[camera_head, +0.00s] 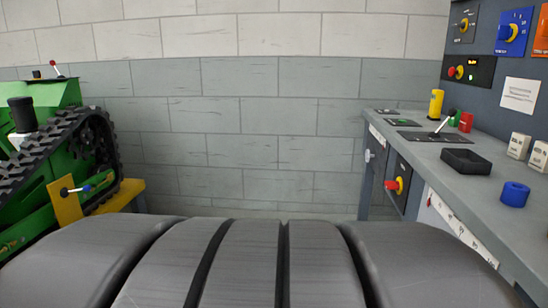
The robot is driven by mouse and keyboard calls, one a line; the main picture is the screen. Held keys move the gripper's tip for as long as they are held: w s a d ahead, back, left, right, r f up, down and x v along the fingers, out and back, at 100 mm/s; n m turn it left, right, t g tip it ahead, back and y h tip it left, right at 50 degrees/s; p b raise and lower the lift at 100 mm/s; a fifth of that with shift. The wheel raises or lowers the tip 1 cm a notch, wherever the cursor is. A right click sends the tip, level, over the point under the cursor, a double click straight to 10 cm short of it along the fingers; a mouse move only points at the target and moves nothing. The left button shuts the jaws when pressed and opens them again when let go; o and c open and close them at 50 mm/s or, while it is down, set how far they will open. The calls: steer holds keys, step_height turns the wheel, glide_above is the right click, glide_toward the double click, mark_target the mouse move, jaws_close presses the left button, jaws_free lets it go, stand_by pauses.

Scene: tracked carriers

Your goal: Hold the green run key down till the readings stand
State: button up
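No part is clearly readable as the green run key. My gripper is not in view.
A green tracked carrier (48,105) stands at the left on a yellow support. Floor is hidden by a grey ribbed shape, probably mine.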

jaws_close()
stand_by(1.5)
